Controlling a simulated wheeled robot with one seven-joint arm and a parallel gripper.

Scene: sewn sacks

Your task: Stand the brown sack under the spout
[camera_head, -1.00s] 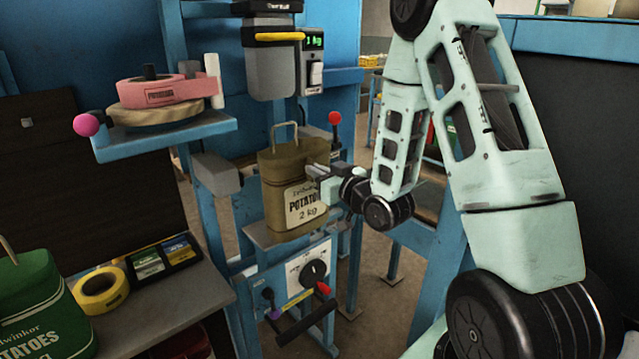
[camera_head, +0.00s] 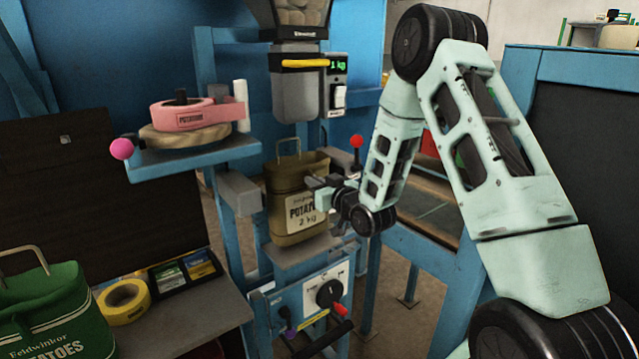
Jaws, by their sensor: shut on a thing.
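The brown sack (camera_head: 285,215), with a wire handle and a label reading potatoes 2 kg, is upright over the small grey platform (camera_head: 300,254). I cannot tell whether its base touches the platform. My gripper (camera_head: 322,192) is shut on the sack's right side near the top of the label; the far finger is partly hidden. The grey spout (camera_head: 297,98) with a yellow bar hangs above the sack. The sack's handle is a little below and left of the spout's lower end.
A red-knobbed lever (camera_head: 356,142) stands right of the sack. A shelf with tape rolls (camera_head: 190,113) projects at left.

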